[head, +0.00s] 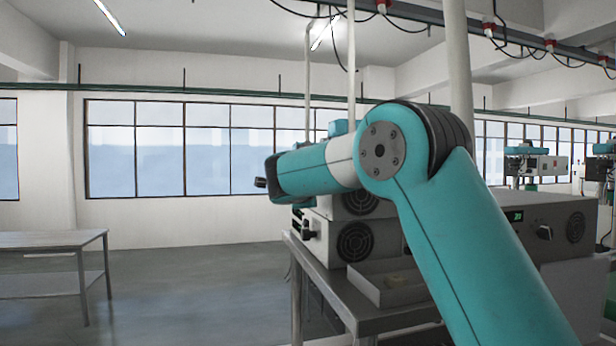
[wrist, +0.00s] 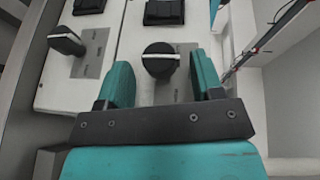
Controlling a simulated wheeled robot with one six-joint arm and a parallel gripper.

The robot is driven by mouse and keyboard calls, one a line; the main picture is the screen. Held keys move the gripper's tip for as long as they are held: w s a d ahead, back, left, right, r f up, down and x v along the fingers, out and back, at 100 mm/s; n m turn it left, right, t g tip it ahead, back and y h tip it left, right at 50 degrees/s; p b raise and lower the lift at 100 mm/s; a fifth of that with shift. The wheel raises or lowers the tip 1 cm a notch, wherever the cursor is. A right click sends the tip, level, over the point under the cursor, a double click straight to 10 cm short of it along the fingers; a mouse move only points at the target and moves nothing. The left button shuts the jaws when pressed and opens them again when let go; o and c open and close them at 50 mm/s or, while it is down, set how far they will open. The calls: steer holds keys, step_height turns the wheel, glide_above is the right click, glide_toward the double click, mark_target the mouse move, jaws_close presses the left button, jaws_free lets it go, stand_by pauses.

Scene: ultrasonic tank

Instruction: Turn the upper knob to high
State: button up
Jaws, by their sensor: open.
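The upper knob (wrist: 160,61) is black and round with a pale bar across it, lying sideways in the wrist view. It sits on the white panel of the upper unit (wrist: 136,45). My gripper (wrist: 162,72) is open, one teal finger on each side of this knob; I cannot tell whether either touches it. A second black knob (wrist: 67,41), with a tilted pale line, is on the neighbouring lower panel to the left in the wrist view. In the head view my gripper end (head: 268,182) is at the stacked units; the upper knob is hidden there.
The stacked units (head: 360,241) stand on a metal table (head: 318,283) with a shallow grey tray (head: 392,288) on it. Black switches (wrist: 164,12) sit beyond the knobs. Another metal table (head: 50,240) stands at left, with free floor between.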

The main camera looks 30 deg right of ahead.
steer(key=shift+p+x, duration=0.5)
steer(key=shift+x, duration=0.8)
steer(key=shift+f, duration=0.1)
steer(key=c, duration=0.9)
steer(key=shift+f+b, duration=0.15)
steer(key=shift+b, duration=0.6)
